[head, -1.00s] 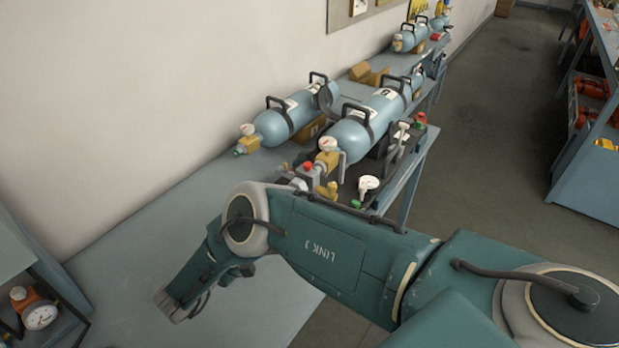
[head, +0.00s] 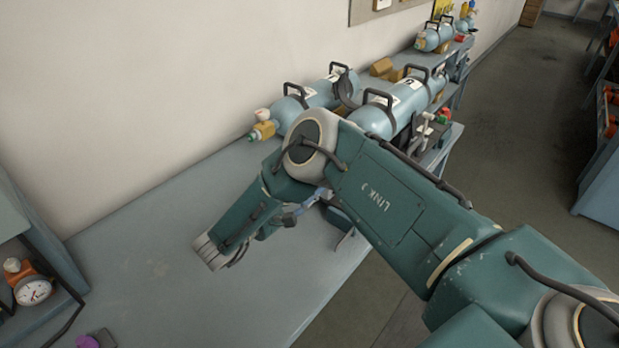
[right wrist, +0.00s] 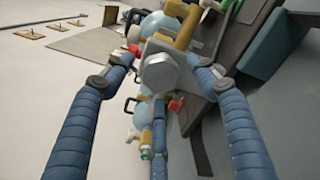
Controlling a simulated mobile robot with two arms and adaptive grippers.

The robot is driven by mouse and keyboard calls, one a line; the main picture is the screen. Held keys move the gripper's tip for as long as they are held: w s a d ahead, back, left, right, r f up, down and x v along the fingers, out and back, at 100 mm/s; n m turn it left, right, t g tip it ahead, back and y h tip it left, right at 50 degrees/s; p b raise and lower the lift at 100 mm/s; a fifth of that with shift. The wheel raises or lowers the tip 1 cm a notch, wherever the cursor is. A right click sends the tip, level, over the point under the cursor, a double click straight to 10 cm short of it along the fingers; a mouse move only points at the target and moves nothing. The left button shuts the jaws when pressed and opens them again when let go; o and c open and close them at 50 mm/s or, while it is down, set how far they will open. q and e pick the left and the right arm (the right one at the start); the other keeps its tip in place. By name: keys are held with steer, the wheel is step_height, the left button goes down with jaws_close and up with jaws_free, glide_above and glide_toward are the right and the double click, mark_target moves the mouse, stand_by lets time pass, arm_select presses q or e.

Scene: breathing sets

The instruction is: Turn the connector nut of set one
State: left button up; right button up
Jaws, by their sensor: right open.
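Two light blue cylinders with black handles lie at the back of the bench in the head view. The front one (head: 378,119) is partly hidden behind my right arm; the rear one (head: 318,97) has a yellow valve block (head: 264,131). Which is set one I cannot tell. My right gripper's blue fingers (head: 312,201) show only in part below my arm. In the right wrist view the gripper (right wrist: 160,62) is open, its blue fingers on both sides of a grey block (right wrist: 160,73) beside yellow fittings (right wrist: 180,25). Whether they touch it, or whether it is the connector nut, I cannot tell.
The bench (head: 150,240) is bare at the front left. An orange gauge unit (head: 32,287) stands on a shelf at the left, and a purple knob (head: 88,341) is at the bottom edge. More cylinders (head: 436,37) stand farther back. The floor aisle at the right is clear.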

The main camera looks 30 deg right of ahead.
steer(key=shift+x, duration=0.9)
steer(key=shift+a, duration=0.1)
steer(key=shift+c, duration=0.7)
steer(key=c, duration=1)
arm_select(q)
steer(key=shift+a+r, duration=0.1)
steer(key=shift+a, duration=0.4)
arm_select(e)
steer(key=shift+c, duration=0.2)
steer(key=shift+m, duration=0.3)
